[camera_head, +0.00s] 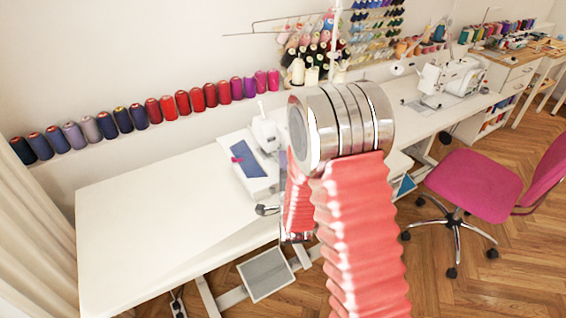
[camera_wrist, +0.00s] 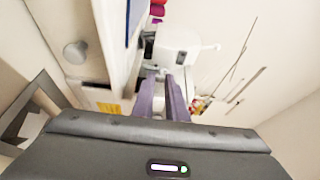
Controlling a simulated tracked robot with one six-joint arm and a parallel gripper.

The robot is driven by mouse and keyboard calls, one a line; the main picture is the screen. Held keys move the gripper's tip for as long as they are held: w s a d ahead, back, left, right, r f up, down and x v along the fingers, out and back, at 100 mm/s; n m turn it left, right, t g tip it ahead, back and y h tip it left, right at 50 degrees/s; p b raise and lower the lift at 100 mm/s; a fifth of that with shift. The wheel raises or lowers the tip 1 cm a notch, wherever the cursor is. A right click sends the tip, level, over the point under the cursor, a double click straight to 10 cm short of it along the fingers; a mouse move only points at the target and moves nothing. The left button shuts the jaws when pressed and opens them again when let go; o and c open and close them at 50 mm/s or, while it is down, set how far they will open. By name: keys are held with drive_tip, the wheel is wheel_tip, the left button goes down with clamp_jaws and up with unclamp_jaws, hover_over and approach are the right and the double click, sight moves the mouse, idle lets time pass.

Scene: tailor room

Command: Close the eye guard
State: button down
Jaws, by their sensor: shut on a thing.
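A white sewing machine (camera_head: 267,132) stands on the white table, partly hidden behind my arm in the head view. In the wrist view the machine's white head (camera_wrist: 182,38) is just beyond my fingertips. My gripper (camera_wrist: 164,76) has its two purple-grey fingers close together, shut on a small part at the machine. This part looks like the eye guard, but it is mostly hidden between the fingertips, and its angle cannot be told. In the head view my arm hides the fingers.
The white table (camera_head: 150,205) is bare on its left side. A blue cloth piece (camera_head: 246,158) lies by the machine. Thread spools (camera_head: 168,108) line the wall ledge. A second sewing machine (camera_head: 450,77) and a pink chair (camera_head: 475,180) are at the right.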

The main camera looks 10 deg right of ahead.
drive_tip(key=shift+a+f+h, duration=0.1)
drive_tip(key=shift+h, duration=0.3)
drive_tip(key=shift+w+a+m+g+h, duration=0.1)
drive_tip(key=shift+a+m+g+h, duration=0.3)
drive_tip(key=shift+m+h, duration=0.45)
drive_tip(key=shift+w+a+m+g+h, duration=0.15)
drive_tip(key=shift+a+m+g+h, duration=0.15)
drive_tip(key=shift+m+h, duration=0.5)
drive_tip(key=shift+w+a+m+g+h, duration=0.1)
drive_tip(key=shift+a+m+g+h, duration=0.3)
drive_tip(key=shift+h, duration=0.75)
drive_tip(key=c, duration=2.1)
unclamp_jaws()
drive_tip(key=shift+f, duration=0.1)
drive_tip(key=shift+o, duration=0.3)
drive_tip(key=shift+a, duration=0.1)
drive_tip(key=shift+s, duration=0.1)
drive_tip(key=v, duration=1.3)
drive_tip(key=shift+s+a, duration=0.15)
drive_tip(key=shift+s, duration=0.15)
drive_tip(key=shift+o, duration=0.2)
